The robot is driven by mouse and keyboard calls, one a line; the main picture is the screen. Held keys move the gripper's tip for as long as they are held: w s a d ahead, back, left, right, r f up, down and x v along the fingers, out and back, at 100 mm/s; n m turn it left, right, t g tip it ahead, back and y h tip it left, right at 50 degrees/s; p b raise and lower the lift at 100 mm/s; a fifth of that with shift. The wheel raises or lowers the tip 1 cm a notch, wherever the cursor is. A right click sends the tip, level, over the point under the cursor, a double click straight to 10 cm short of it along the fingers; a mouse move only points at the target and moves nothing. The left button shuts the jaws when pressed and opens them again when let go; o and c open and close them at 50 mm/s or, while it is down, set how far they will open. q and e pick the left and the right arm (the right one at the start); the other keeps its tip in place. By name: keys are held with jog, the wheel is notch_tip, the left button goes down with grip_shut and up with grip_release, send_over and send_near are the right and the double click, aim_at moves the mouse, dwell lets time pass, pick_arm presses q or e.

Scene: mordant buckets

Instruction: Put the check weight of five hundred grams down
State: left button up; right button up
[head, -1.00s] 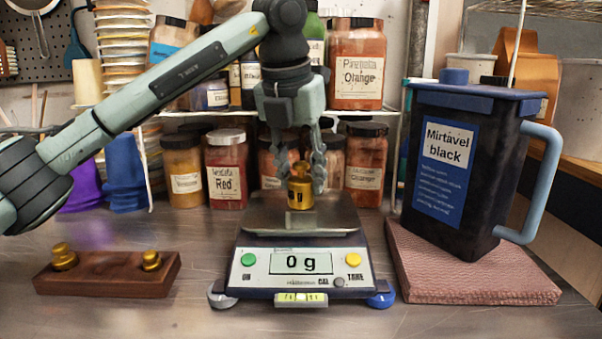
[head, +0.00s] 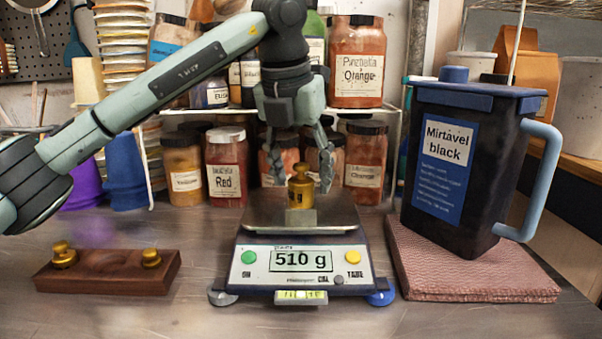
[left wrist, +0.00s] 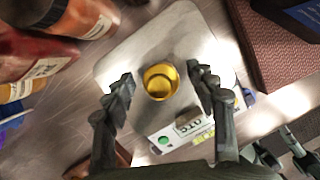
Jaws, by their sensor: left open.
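The brass check weight (head: 301,189) stands upright on the metal pan (head: 258,213) of the scale (head: 302,265). The scale's display reads 510 g. My left gripper (head: 300,178) is open, its fingers apart on either side of the weight and not touching it. In the left wrist view the weight (left wrist: 160,82) sits on the pan between the open fingers (left wrist: 163,88), with clear gaps on both sides.
A wooden block (head: 107,275) with two smaller brass weights stands at the left. A black jug (head: 462,170) labelled Mirtavel black stands on a reddish mat (head: 470,280) at the right. Jars of pigment (head: 227,170) line the shelf behind.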

pick_arm(q)
jog(key=v, duration=0.3)
jog(key=d+v, duration=0.1)
jog(key=v, duration=0.8)
jog(key=shift+a, duration=0.45)
pick_arm(e)
jog(key=shift+w, duration=0.1)
jog(key=shift+s+f, duration=0.1)
jog(key=shift+s, duration=0.1)
